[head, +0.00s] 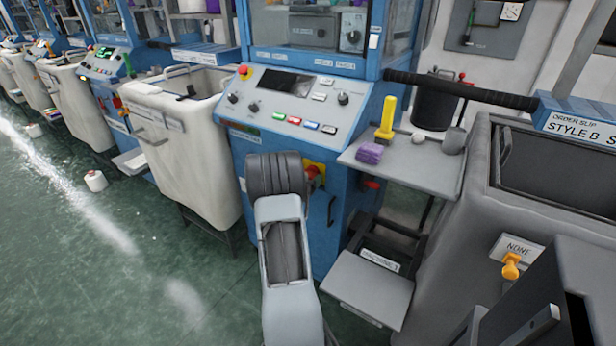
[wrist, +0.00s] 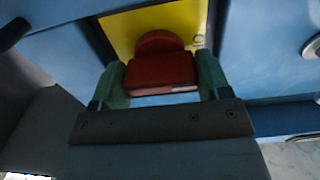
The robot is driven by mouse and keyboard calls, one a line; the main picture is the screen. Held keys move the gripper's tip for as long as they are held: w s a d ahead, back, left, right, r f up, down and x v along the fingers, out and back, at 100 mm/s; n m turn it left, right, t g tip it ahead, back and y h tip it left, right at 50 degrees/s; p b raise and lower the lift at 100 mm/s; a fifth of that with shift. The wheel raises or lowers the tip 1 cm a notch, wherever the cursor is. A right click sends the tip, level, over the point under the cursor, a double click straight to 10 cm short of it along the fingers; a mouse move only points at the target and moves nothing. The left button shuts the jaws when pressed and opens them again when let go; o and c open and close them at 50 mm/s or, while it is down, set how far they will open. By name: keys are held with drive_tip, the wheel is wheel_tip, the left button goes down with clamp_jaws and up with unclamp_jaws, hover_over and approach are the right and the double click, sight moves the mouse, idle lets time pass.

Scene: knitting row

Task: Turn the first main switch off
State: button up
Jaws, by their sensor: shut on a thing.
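The main switch, a red knob (wrist: 160,72) on a yellow plate (wrist: 178,24), fills the middle of the wrist view. My gripper (wrist: 161,80) has its two greenish fingers at the left and right sides of the red knob, shut on it. In the head view the red switch (head: 312,172) and its yellow plate (head: 319,168) show on the blue front of the nearest machine (head: 340,110), partly hidden behind my arm. The fingers are hidden there. I cannot read the switch's marking clearly.
Left of the machine stands a cream bin (head: 185,140). A low grey step (head: 367,288) lies below. Green floor (head: 130,270) is open at left.

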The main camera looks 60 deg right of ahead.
idle(0.5)
drive_tip(key=o, duration=0.6)
drive_tip(key=shift+o, duration=0.2)
drive_tip(key=a+p, duration=0.1)
drive_tip(key=a, duration=1.2)
drive_tip(key=shift+a, duration=0.4)
